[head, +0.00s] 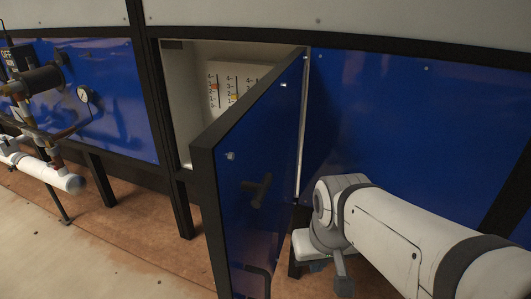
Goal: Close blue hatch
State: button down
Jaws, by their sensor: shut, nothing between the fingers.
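The blue hatch (275,140) stands open in the head view, swung out towards me. Its hinge side is at the right of the opening, and its free black-framed edge is at the left. A black T-shaped handle (258,190) sits on the face that I see. My white arm comes in from the lower right and ends just right of the hatch. My gripper (343,280), a small grey end piece, points down there. It looks shut and empty, with a visible gap from the handle. Its fingers are hard to make out.
The open cabinet (197,105) shows a panel with numbered scales and coloured markers. A fixed blue panel (410,125) is on the right. Pipes and a gauge (83,94) stand at the left. The floor (115,255) left of the hatch is clear.

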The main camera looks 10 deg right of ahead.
aim_at(260, 134)
jog(key=z, duration=0.1)
jog(key=k, duration=0.55)
jog(key=u, duration=2.45)
jog(key=k, duration=0.35)
jog(key=z, duration=2.05)
